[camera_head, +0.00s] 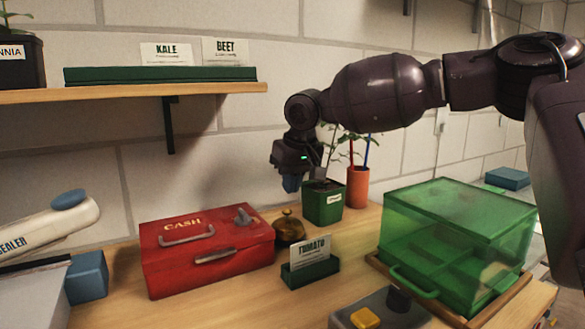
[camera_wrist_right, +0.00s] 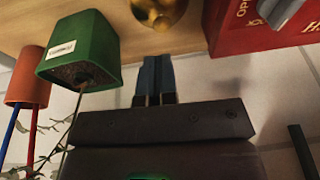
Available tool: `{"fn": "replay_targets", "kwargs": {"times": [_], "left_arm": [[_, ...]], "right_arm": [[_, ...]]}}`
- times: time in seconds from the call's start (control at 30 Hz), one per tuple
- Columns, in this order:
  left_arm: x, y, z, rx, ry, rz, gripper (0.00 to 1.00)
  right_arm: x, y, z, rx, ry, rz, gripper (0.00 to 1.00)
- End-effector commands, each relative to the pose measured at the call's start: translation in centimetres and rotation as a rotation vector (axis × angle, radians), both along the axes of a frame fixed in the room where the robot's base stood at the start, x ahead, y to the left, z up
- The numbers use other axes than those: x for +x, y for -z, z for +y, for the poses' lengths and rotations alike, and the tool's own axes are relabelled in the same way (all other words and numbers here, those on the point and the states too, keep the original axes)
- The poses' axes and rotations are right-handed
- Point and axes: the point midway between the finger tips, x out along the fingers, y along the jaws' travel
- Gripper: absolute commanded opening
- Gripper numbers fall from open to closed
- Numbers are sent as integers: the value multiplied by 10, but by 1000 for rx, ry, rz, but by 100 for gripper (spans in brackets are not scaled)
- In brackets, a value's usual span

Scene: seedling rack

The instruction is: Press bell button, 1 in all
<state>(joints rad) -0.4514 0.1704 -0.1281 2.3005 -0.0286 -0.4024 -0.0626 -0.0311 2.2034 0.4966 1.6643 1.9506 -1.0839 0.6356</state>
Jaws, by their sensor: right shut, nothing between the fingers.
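The bell (camera_head: 289,228) is a small brass dome with a knob on top. My left gripper is out of view.
The red cash box (camera_head: 205,262) is left of the bell. A green pot (camera_head: 323,205) with a seedling and an orange cup (camera_head: 357,188) stand behind to the right. The tomato card holder (camera_head: 309,272) is in front. A green clear-lidded box (camera_head: 455,230) stands right.

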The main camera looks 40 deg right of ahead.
Motion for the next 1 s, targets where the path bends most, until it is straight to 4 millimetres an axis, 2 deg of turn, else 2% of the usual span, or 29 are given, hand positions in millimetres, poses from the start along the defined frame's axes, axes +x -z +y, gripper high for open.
{"fn": "replay_targets", "kwargs": {"times": [0.03,0.23,0.4,0.77,1.0], "left_arm": [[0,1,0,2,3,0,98],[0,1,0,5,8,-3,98],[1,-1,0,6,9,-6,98],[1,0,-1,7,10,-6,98],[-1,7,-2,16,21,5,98]], "right_arm": [[0,11,1,-1,-1,6,0],[0,31,5,-1,-1,1,0],[0,38,6,-1,-1,0,0],[0,39,6,0,-1,0,0],[1,60,7,2,0,7,0]]}}
